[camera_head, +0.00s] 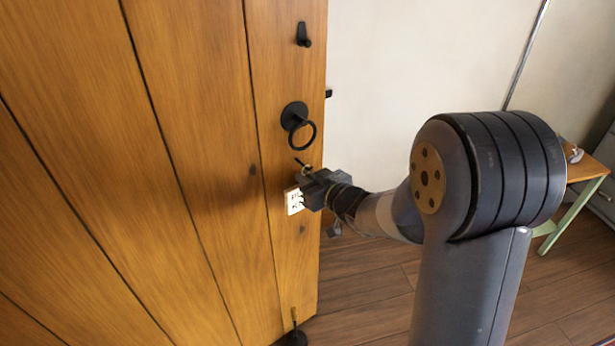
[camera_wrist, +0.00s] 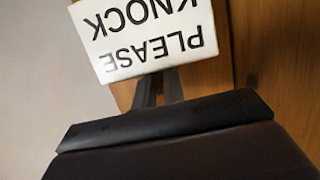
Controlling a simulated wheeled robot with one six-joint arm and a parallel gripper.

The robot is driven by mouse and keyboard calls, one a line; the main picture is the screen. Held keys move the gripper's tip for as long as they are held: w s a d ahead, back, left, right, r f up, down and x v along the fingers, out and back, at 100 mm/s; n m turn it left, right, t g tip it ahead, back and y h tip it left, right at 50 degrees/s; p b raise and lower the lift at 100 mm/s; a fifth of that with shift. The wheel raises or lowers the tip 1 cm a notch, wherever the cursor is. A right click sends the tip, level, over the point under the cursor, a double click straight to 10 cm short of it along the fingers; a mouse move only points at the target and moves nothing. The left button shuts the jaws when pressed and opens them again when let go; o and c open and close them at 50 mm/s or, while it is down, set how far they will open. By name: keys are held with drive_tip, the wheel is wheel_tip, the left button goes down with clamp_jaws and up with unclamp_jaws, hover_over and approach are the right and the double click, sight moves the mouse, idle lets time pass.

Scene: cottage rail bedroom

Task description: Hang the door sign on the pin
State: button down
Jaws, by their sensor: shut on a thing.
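The door sign (camera_head: 294,201) is a small pale plate with dark lettering, close to the face of the wooden door. In the wrist view the sign (camera_wrist: 150,38) reads "PLEASE KNOCK" upside down and is partly cut off by the top edge. My gripper (camera_head: 306,188) is shut on the sign; in the wrist view its fingers (camera_wrist: 158,88) meet the plate's lower edge. A small dark pin-like piece (camera_head: 300,162) shows just above my gripper, below the ring handle. I cannot tell whether the sign's hanging loop touches it.
The wooden door (camera_head: 190,130) fills the left side. A black ring handle (camera_head: 296,116) and a black knob (camera_head: 303,35) sit above the sign. A dark object (camera_head: 293,337) stands at the door's foot. A wooden table (camera_head: 583,168) stands at right. Floor (camera_head: 365,300) shows between.

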drive_tip(key=shift+s+f+g, duration=0.15)
drive_tip(key=shift+f+g, duration=0.15)
drive_tip(key=shift+f, duration=0.2)
drive_tip(key=c, duration=1.4)
unclamp_jaws()
drive_tip(key=shift+d, duration=0.1)
drive_tip(key=p+v, duration=0.1)
drive_tip(key=v, duration=0.9)
drive_tip(key=shift+s+d+r, duration=0.2)
drive_tip(key=shift+s+r, duration=0.05)
drive_tip(key=shift+r, duration=0.15)
drive_tip(key=x, duration=0.8)
drive_tip(key=shift+b, duration=0.35)
drive_tip(key=shift+d+r, duration=0.1)
